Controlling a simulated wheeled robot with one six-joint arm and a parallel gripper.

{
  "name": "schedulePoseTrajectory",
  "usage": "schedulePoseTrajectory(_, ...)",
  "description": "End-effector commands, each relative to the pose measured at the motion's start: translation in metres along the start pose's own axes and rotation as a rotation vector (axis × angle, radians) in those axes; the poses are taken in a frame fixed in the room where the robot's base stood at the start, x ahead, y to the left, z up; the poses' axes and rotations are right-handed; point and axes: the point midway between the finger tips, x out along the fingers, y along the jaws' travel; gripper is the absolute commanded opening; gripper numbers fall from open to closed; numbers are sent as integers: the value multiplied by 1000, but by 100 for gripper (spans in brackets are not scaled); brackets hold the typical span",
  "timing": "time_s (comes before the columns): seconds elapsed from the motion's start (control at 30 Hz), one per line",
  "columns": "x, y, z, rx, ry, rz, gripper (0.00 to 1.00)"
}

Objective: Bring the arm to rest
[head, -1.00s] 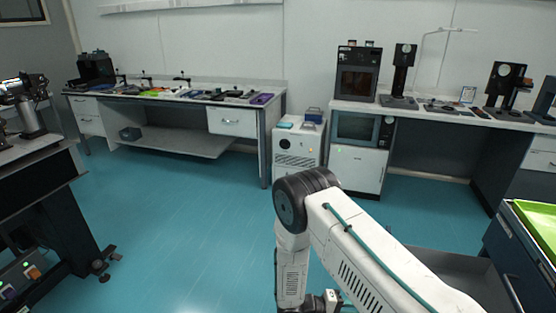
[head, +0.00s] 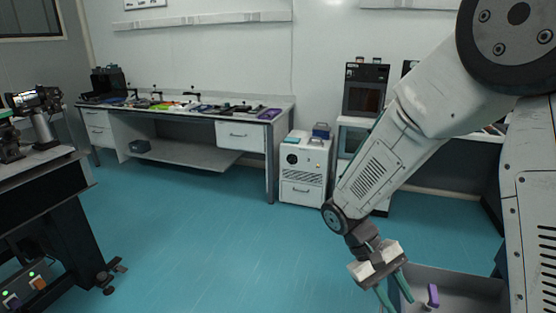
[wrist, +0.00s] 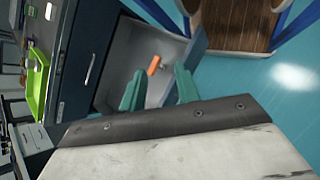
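My arm reaches down from the upper right in the head view, with my gripper (head: 393,292) at its lower end. Its two teal fingers are apart with nothing held between them. In the wrist view my gripper (wrist: 159,88) also shows both fingers spread. An open grey bin or drawer (wrist: 118,62) lies beyond them, with an orange piece (wrist: 154,65) in it. In the head view the gripper is over or beside the left edge of this grey bin (head: 462,288); the exact height is unclear.
A purple piece (head: 433,294) is in the bin. A green tray (wrist: 37,88) lies on a dark cabinet (wrist: 84,55). A dark table (head: 45,180) stands at left, a long bench (head: 195,118) behind, and a white cabinet (head: 303,170) near the middle. The teal floor between is clear.

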Motion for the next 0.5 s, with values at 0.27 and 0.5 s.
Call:
schedulePoseTrajectory(0.27, -30, 15, 81, 0, 194, -227, 32)
schedulePoseTrajectory(0.5, -41, 19, 141, 43, 391, -370, 32)
